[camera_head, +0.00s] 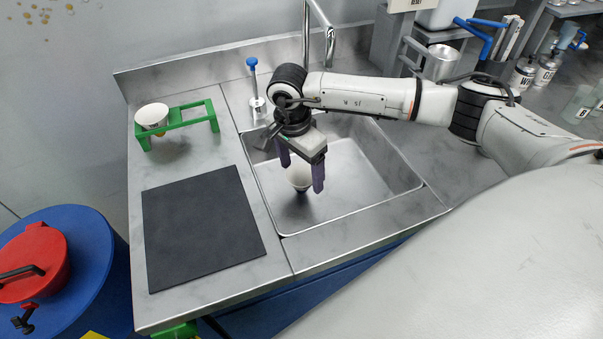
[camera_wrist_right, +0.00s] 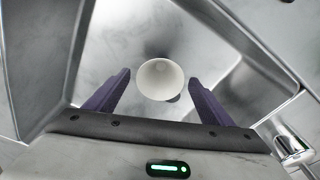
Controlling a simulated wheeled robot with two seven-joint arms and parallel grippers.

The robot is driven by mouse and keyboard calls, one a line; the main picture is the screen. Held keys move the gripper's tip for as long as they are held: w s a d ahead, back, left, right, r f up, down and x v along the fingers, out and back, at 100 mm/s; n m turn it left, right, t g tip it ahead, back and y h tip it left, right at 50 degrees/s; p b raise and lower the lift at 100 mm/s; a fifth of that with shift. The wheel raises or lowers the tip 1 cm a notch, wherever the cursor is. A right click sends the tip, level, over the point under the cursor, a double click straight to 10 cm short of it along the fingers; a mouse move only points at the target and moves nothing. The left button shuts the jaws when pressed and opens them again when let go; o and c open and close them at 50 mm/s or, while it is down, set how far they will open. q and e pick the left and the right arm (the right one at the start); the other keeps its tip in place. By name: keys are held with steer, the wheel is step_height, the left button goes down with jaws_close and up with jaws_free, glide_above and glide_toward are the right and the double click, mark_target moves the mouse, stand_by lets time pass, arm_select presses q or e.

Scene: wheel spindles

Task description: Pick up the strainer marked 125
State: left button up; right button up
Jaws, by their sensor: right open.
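A white cup-like strainer (camera_head: 299,176) is in the sink, below and between the fingers of my right gripper (camera_head: 302,175). In the right wrist view the round white strainer (camera_wrist_right: 160,80) shows between the two purple fingertips, with a gap on each side. My right gripper is open, points down and holds nothing. Another white strainer (camera_head: 151,115) sits in one end of the green rack (camera_head: 190,122) on the counter at the left. No 125 marking is legible on either one. My left gripper is not in view.
The steel sink (camera_head: 390,190) has walls around the gripper. A tall faucet (camera_head: 327,35) and a blue-topped fixture (camera_head: 254,85) stand behind it. A dark mat (camera_head: 202,228) lies flat on the counter at left. A red lidded pot (camera_head: 30,260) stands on a blue drum.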

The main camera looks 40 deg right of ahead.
steer(key=c, duration=1.1)
steer(key=shift+c, duration=0.5)
